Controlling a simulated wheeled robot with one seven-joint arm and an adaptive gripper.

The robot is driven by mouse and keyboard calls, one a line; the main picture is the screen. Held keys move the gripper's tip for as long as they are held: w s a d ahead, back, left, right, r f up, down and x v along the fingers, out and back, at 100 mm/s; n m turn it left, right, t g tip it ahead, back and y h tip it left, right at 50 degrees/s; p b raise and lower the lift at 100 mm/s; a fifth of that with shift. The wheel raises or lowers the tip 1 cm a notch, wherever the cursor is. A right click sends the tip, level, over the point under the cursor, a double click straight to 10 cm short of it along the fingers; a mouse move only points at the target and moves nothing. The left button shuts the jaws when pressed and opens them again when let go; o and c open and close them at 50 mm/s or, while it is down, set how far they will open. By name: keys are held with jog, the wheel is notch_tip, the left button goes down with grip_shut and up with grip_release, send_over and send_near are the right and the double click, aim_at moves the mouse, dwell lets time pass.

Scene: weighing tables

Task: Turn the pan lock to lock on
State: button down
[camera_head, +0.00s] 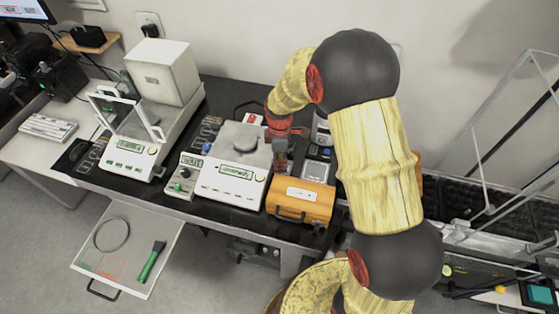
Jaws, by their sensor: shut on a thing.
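The balance (230,187) is a white unit with a round grey pan (245,144) on top and a green display on its front. A blue knob (207,148) shows on its left side. My gripper (281,163) points down at the balance's right side, between it and the orange wooden case. It is shut on a small part there, by its place the pan lock. The fingers hide most of that part, so its lock position cannot be read.
A small control box (182,175) is left of the balance. A larger balance with glass doors (130,125) stands further left. An open drawer (150,225) juts out front left.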

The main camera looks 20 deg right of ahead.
jog(key=c, duration=1.5)
grip_release()
jog(key=shift+c, duration=0.2)
jog(key=shift+o, duration=0.2)
jog(key=shift+r, duration=0.1)
notch_tip(320, 180, up, 12)
jog(key=shift+c, duration=0.4)
